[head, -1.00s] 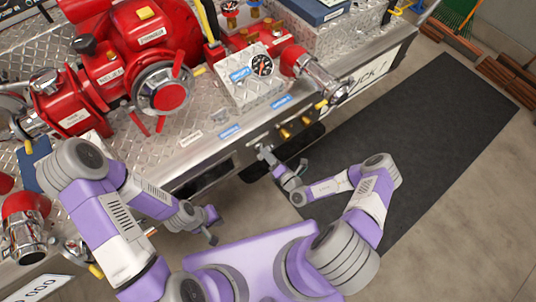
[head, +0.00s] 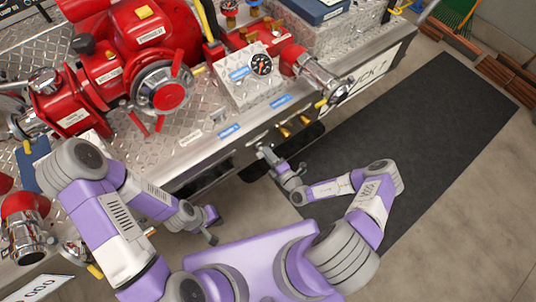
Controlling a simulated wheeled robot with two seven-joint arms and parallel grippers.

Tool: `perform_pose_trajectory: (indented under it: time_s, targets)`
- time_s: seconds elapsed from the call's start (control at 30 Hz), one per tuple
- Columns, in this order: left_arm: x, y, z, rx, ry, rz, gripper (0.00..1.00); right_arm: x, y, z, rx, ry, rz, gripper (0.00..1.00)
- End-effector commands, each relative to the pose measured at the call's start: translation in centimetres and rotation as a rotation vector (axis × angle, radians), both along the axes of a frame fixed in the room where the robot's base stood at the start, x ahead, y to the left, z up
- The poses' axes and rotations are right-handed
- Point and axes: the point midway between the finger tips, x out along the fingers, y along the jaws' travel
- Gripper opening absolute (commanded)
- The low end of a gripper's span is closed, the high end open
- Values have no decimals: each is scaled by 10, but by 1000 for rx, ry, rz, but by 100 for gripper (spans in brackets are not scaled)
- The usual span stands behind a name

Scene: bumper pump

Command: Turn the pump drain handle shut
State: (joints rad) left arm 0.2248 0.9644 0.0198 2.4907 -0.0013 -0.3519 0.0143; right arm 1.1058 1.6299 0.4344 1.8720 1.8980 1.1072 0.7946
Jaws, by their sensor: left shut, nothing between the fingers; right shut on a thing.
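My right gripper (head: 266,152) is at the front edge of the metal bumper (head: 205,150), below the pump panel, just left of two brass knobs. It is shut on a small part there, which appears to be the drain handle; the fingers hide most of it, so its angle cannot be told. My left gripper (head: 212,236) is shut and empty, hanging over the floor in front of the bumper, well away from the panel. The red pump (head: 130,55) sits on the diamond-plate deck.
Two brass knobs (head: 285,132) stick out close to the right of my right gripper. A gauge box (head: 245,90) and a chrome outlet (head: 322,75) stand above. A dark mat (head: 430,140) covers clear floor at right.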

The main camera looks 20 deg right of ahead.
Motion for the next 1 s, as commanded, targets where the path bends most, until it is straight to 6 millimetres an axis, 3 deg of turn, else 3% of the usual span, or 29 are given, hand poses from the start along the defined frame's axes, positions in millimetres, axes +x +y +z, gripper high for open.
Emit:
perform_pose_trajectory:
  time_s: [0.27,0.3,0.37,0.7,1.0]
  targets:
    - [0,0,0,0,0,0,0,-1,1,-1,0,4,3,0]
    - [0,0,0,0,0,0,0,-1,1,-1,0,4,3,29]
    - [0,0,0,0,0,0,0,-1,1,-1,0,4,3,38]
    - [0,0,1,0,0,0,0,-4,-1,0,-2,2,1,38]
    - [0,0,11,0,0,0,0,-47,-17,0,-2,5,-1,38]
